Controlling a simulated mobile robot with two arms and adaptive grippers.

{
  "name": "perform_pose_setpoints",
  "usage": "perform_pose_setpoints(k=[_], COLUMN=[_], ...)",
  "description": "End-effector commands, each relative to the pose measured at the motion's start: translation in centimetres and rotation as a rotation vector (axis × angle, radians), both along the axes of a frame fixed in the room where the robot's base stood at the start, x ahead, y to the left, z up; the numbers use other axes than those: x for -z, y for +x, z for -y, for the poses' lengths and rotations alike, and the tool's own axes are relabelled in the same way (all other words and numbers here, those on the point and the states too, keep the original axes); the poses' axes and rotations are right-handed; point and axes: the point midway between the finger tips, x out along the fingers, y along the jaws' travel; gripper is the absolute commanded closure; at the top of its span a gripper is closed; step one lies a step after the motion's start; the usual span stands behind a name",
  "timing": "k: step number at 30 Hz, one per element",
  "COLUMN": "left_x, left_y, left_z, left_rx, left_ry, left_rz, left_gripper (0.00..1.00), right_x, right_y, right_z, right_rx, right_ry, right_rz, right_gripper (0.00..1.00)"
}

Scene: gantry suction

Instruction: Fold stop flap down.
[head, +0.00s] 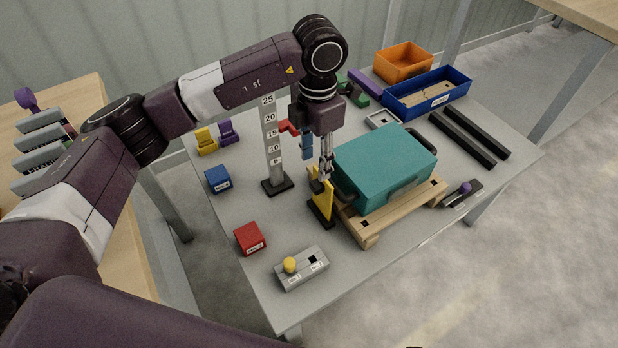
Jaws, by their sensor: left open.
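The stop flap appears to be the yellow upright plate (323,200) on a small black base, standing at the near left corner of the wooden pallet. My left gripper (325,175) points down at the top of this flap, with its fingers open. Whether the fingers touch the flap I cannot tell, and they hide part of its upper edge. A teal case (385,165) with dark handles lies on the wooden pallet (368,228), just right of the gripper. My right gripper is not in view.
A height scale (273,145) stands left of the gripper. A blue block (218,179), a red block (249,238) and a grey switch box (302,268) with a yellow knob line the near left side. Blue (428,93) and orange (403,62) bins stand at the back. Two black bars (470,138) lie right.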

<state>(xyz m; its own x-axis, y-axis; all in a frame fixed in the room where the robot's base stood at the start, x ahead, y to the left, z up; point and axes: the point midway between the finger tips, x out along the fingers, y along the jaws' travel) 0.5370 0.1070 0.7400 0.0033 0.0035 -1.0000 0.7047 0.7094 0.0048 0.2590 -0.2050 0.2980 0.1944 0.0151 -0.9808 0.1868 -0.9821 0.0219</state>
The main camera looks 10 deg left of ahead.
Motion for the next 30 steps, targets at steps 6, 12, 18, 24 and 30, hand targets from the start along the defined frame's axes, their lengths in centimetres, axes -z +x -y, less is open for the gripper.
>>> perform_pose_setpoints(k=[6,12,18,24,30], left_x=[3.4,6.2,7.3,7.4,7.4], left_y=[-0.2,-0.1,-0.1,-0.1,-0.1], left_z=[0.0,0.0,0.1,0.1,0.1], left_rx=[0.0,-0.001,0.0,0.0,0.0], left_ry=[-0.001,-0.001,-0.004,-0.004,-0.004], left_rz=[-0.006,-0.006,-0.004,-0.004,-0.004], left_gripper=[0.59,0.59,0.59,0.59,0.78], right_x=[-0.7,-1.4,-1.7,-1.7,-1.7], right_y=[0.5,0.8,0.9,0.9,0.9], right_z=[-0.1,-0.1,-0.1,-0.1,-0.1], right_rx=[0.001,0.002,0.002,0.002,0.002], right_ry=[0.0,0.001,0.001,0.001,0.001], right_rz=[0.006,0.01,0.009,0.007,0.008], right_gripper=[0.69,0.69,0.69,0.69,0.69])
